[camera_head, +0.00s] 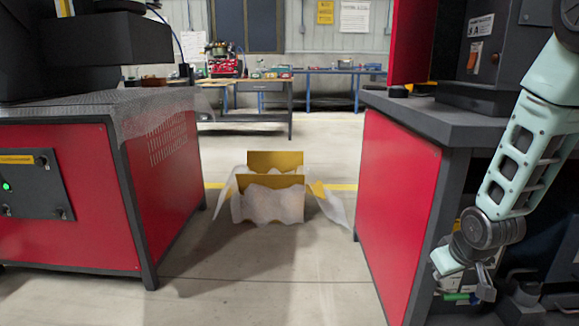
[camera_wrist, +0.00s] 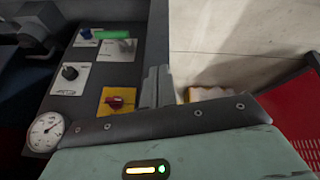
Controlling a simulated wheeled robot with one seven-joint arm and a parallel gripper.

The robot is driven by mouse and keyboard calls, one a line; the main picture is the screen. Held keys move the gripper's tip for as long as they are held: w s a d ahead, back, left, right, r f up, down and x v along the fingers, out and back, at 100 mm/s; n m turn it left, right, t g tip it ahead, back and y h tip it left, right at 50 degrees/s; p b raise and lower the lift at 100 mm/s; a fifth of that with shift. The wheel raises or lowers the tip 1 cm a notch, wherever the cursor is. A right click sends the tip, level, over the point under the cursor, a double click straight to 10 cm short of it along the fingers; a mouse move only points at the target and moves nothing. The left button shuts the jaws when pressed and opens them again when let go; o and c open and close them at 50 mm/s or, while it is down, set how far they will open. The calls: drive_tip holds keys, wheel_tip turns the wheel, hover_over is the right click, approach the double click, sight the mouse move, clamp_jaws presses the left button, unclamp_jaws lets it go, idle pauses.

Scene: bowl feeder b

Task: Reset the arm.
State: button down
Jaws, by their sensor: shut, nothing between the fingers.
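My gripper (camera_head: 485,287) hangs at the lower right of the head view, at the end of my pale green arm, in front of the right-hand machine. In the wrist view its narrow grey fingers (camera_wrist: 157,88) are together with nothing between them. Beside them on the left is a dark control panel (camera_wrist: 92,85). It carries a red knob on a yellow plate (camera_wrist: 117,101), a black knob (camera_wrist: 69,72), a green part (camera_wrist: 111,34) and a round gauge (camera_wrist: 46,131). I cannot tell how far the fingers are from the panel.
Red machine cabinets stand at left (camera_head: 65,225) and right (camera_head: 396,205). Between them the floor (camera_head: 260,290) is open. An open box with yellow flaps and a translucent liner (camera_head: 270,203) stands on it. A workbench (camera_head: 262,87) is at the back.

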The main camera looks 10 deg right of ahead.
drive_tip(key=s+a+r+n+g+y+p, duration=0.1)
drive_tip(key=s+a+r+n+g+p, duration=0.15)
drive_tip(key=s+a+r, duration=0.6)
drive_tip(key=s+a+r+n+g+p, duration=0.1)
drive_tip(key=s+a+r+n+p, duration=0.4)
drive_tip(key=a, duration=0.7)
drive_tip(key=s+a+r+g+y+p, duration=0.1)
drive_tip(key=s+a+r+g, duration=0.1)
drive_tip(key=s+a+r, duration=0.7)
wheel_tip(320, 180, up, 33)
drive_tip(key=w+a+p, duration=0.1)
drive_tip(key=p, duration=3.5)
drive_tip(key=shift+w+a+f, duration=0.15)
drive_tip(key=shift+w+a, duration=0.1)
